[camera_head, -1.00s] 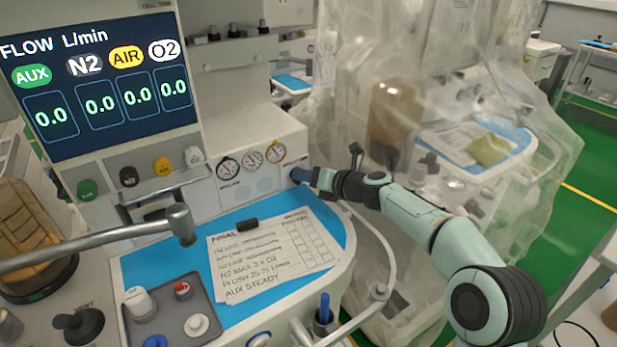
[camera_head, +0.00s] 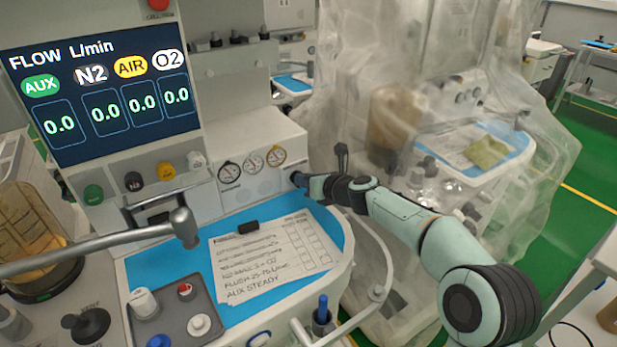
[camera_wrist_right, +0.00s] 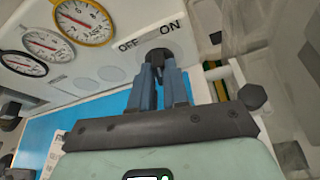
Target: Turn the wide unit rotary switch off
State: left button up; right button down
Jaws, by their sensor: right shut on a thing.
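The wide unit (camera_head: 170,215) stands at the left in the head view, with a rotary switch on the right end of its gauge panel. In the right wrist view the dark switch (camera_wrist_right: 155,55) sits below the printed words OFF and ON. My right gripper (camera_wrist_right: 158,78) is shut on it, with one blue-grey finger on each side of the knob. The fingers cover much of the switch, so its exact pointing is hard to tell. In the head view my right gripper (camera_head: 298,179) reaches the panel's right end, and the switch is hidden there. My left gripper is not in view.
Three round gauges (camera_head: 252,163) are left of the switch. A blue work surface (camera_head: 335,225) with a written sheet (camera_head: 275,262) lies below. A curved rail (camera_head: 388,275) runs under my right arm. A plastic-draped unit (camera_head: 400,180) stands close on the right.

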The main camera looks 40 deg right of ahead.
jog(key=shift+a+n+h, duration=0.3)
jog(key=shift+n+h, duration=0.1)
jog(key=shift+n, duration=0.3)
jog(key=shift+a+n+h, duration=0.15)
jog(key=shift+n+h, duration=0.25)
jog(key=shift+n, duration=0.2)
jog(key=shift+a+n+h, duration=0.15)
jog(key=shift+n+h, duration=0.35)
jog(key=shift+n, duration=0.1)
jog(key=shift+f+n+h+b, duration=0.15)
jog(key=shift+n+h+b, duration=0.35)
jog(key=shift+n+b, duration=0.15)
jog(key=shift+a+n, duration=0.1)
jog(key=shift+n, duration=0.15)
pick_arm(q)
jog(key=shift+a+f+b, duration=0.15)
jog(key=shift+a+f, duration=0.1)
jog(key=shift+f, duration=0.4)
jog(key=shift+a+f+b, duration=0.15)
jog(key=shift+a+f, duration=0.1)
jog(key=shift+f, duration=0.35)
pick_arm(e)
jog(key=shift+n+h, duration=0.6)
